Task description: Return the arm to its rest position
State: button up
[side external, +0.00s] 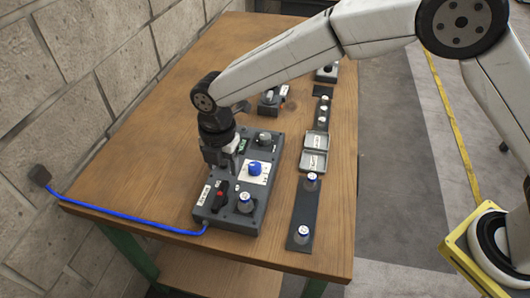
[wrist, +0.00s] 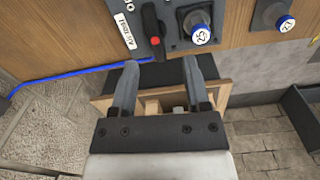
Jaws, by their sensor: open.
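My gripper (side external: 229,169) is low over the left part of a dark grey control box on the wooden table. In the wrist view my gripper (wrist: 161,72) is open, its two fingers apart with nothing between them. The control box (side external: 226,216) carries a blue knob, a black and red switch and a blue-topped knob. In the wrist view the box's edge (wrist: 174,40) lies just beyond the fingertips. Whether the fingers touch the box cannot be told. My arm reaches across the table from the right.
A blue cable (side external: 130,217) runs along the table's front left edge. A block wall (side external: 70,90) borders the table's left. Bare wooden table (side external: 190,65) shows behind.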

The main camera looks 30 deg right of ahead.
jog(key=s+d+r+m+t, duration=0.15)
jog(key=s+d+m, duration=0.25)
jog(key=d+m, duration=0.65)
jog(key=s+d+r+m, duration=0.25)
jog(key=d+m, duration=0.45)
jog(key=d, duration=0.7)
jog(key=s+d+f+m, duration=0.1)
jog(key=s+d+m, duration=0.6)
jog(key=s+m, duration=0.1)
jog(key=shift+s+t, duration=0.45)
jog(key=shift+s, duration=0.2)
